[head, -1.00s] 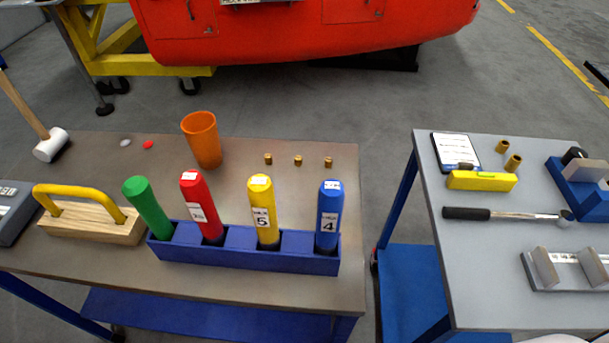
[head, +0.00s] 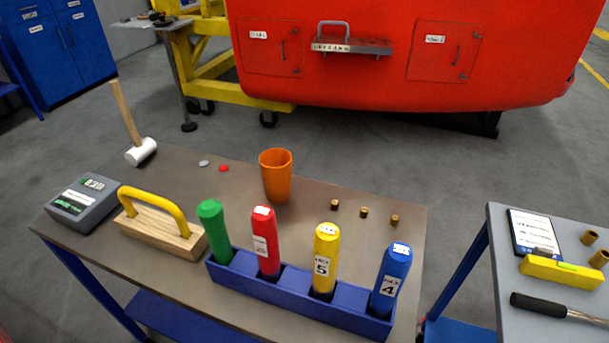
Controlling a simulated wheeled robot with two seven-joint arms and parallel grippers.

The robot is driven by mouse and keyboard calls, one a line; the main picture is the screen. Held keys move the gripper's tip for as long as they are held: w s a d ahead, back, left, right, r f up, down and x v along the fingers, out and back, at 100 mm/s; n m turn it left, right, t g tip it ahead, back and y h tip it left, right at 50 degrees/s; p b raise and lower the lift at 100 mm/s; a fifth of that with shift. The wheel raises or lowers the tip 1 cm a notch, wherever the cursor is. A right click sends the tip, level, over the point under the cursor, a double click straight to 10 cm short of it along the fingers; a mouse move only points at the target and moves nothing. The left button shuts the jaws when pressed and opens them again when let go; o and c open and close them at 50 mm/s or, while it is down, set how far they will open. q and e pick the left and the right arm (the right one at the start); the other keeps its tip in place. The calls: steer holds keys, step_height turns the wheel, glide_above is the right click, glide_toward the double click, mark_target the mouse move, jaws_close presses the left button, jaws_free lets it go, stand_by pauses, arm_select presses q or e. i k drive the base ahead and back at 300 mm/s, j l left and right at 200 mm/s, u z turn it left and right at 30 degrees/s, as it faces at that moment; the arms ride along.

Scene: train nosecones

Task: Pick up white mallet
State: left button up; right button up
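The white mallet (head: 141,152) is at the far left corner of the left table in the head view. Its white head rests on the table top and its wooden handle (head: 125,108) points up, leaning to the left. Nothing covers it. Neither of my grippers shows in the head view.
On the same table (head: 330,190) are a grey box (head: 84,202), a wooden block with yellow handle (head: 163,236), a blue rack (head: 295,293) of coloured cylinders, an orange cup (head: 276,176), small discs and brass pieces. A second table (head: 505,260) stands right. A red train body (head: 390,90) is behind.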

mark_target(142, 150)
steer(key=i+j+z, duration=0.2)
steer(key=j+z, duration=0.25)
steer(key=j, duration=1)
steer(key=j+z, duration=0.4)
steer(key=j, duration=1.05)
steer(key=i+j+u, duration=0.1)
steer(key=u, duration=0.4)
steer(key=j+z, duration=0.15)
steer(key=z, duration=0.15)
steer(key=k+j+z, duration=0.15)
steer(key=z, duration=0.2)
